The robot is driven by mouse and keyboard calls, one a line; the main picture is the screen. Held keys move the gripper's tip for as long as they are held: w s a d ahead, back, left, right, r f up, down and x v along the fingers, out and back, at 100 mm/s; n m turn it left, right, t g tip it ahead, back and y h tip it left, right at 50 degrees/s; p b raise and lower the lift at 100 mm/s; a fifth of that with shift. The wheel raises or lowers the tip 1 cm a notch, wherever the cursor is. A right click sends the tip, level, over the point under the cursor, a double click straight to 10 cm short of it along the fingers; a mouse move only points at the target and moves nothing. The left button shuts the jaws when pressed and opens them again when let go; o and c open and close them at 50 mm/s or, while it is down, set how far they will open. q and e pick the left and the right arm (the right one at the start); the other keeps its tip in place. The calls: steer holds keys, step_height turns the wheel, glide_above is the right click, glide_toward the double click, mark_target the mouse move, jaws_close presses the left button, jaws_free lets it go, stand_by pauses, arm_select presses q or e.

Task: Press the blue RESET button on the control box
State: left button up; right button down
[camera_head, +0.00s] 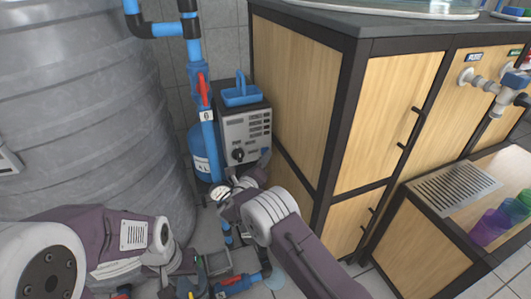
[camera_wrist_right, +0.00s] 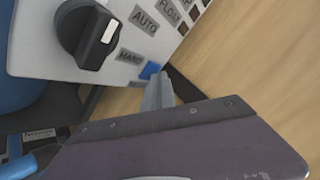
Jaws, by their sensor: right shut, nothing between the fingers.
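The grey control box (camera_head: 246,125) stands behind the pipes, against the wooden cabinet. The blue RESET button (camera_wrist_right: 151,70) is on its lower panel, beside the HAND label in the right wrist view. My right gripper (camera_wrist_right: 158,92) is shut and empty, its narrow tips right at the lower edge of the button and partly covering it. I cannot tell whether they touch it. In the head view my right gripper (camera_head: 262,163) is at the box's lower right corner. My left gripper (camera_head: 190,265) is low at the left, its fingers unclear.
A black selector knob (camera_wrist_right: 88,34) sits left of the button. A blue pipe with a red valve handle (camera_head: 203,90) runs upright left of the box. The large grey tank (camera_head: 80,110) fills the left. The wooden cabinet (camera_head: 300,80) stands close on the right.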

steer(key=shift+s+d+p, duration=0.2)
steer(key=shift+s+p, duration=0.45)
steer(key=shift+s, duration=0.1)
steer(key=s+p, duration=0.1)
steer(key=s, duration=0.1)
steer(key=s+d+p, duration=0.1)
steer(key=s+p, duration=0.1)
steer(key=shift+s+d+p, duration=0.2)
steer(key=shift+s+p, duration=0.1)
steer(key=shift+s, duration=0.1)
stand_by(0.5)
